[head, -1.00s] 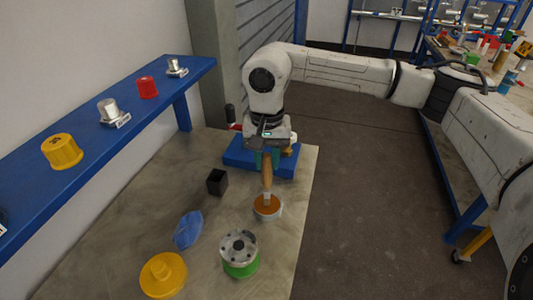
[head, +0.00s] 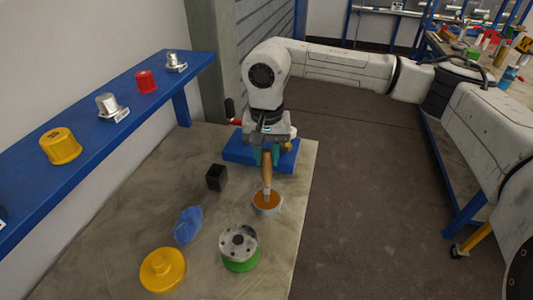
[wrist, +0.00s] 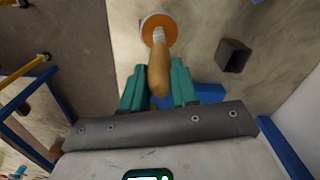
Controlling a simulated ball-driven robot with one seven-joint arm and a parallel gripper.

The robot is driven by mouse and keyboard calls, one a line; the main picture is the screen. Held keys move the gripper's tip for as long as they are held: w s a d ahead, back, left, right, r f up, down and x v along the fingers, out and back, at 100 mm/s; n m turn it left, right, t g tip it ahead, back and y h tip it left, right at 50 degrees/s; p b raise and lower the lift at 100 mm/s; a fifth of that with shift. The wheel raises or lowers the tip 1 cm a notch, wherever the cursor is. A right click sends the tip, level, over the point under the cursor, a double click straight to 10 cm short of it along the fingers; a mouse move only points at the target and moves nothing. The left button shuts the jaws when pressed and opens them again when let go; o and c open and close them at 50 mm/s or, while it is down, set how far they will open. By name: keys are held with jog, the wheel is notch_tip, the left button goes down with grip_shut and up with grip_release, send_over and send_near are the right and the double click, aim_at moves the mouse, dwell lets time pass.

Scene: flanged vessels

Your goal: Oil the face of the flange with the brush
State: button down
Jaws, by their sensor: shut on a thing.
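My gripper (head: 266,157) is shut on the wooden handle of the brush (head: 267,173), which points down. In the wrist view the brush (wrist: 158,72) sits between the teal fingers of my gripper (wrist: 157,84). The brush's lower end is at a small round dish (head: 279,208) of orange-brown oil; the bristles are hidden, and I cannot tell how deep they reach. The dish also shows in the wrist view (wrist: 173,32). The flange (head: 238,242), a grey disc with dark bolt holes and a centre hole, tops a green vessel just nearer than the dish.
A yellow flanged piece (head: 162,271), a crumpled blue cloth (head: 187,225) and a black open box (head: 217,177) stand on the bench left of the flange. A blue block (head: 236,151) lies behind. A blue shelf (head: 95,133) with several parts runs along the left wall.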

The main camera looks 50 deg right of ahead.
jog(key=shift+f+b, duration=0.55)
jog(key=shift+b, duration=0.25)
dwell(2.2)
jog(key=shift+r, duration=0.15)
jog(key=shift+r+p, duration=1.3)
jog(key=shift+r, duration=2.2)
jog(key=shift+f, duration=0.1)
